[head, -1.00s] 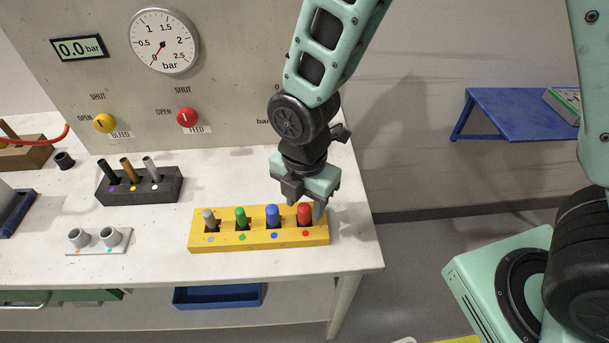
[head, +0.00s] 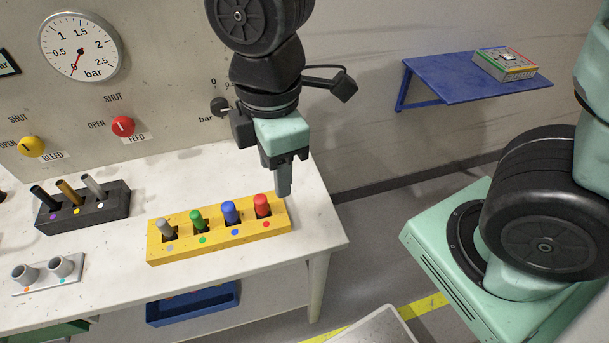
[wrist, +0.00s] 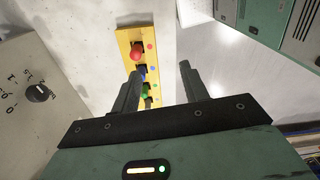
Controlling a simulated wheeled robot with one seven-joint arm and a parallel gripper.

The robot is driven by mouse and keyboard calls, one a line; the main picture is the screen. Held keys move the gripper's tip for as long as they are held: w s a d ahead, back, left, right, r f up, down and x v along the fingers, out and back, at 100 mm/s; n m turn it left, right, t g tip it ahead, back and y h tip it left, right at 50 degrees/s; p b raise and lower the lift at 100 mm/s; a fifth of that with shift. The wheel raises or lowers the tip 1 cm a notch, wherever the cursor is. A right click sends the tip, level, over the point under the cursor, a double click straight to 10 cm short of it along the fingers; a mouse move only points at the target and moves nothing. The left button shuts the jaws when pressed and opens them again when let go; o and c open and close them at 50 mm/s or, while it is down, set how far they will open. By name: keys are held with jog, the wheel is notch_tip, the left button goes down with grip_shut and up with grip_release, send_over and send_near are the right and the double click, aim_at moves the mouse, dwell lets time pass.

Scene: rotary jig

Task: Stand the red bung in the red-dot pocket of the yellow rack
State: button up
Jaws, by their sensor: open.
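The red bung (head: 262,206) stands upright in the red-dot pocket at the right end of the yellow rack (head: 160,250). Blue (head: 230,212), green (head: 198,220) and grey (head: 165,231) bungs stand in the other pockets. My gripper (head: 284,180) is above and just right of the red bung, apart from it, with open jaws and nothing held. In the wrist view, the red bung (wrist: 137,53) shows beyond the left fingertip, and both fingers of my gripper (wrist: 160,75) are spread.
A dark rack (head: 115,208) with several pegs and a pale two-cup holder (head: 45,280) stand to the left. The panel with the gauge (head: 80,46) and the FEED knob (head: 123,126) rises behind. A blue wall shelf (head: 440,82) is at the right, past the table's edge.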

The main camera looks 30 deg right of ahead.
jog(key=s+d+m, duration=0.2)
jog(key=s+m, duration=0.4)
jog(key=m, duration=0.3)
jog(key=shift+d+r+m, duration=0.25)
jog(key=shift+r+m, duration=0.15)
jog(key=shift+r, duration=0.05)
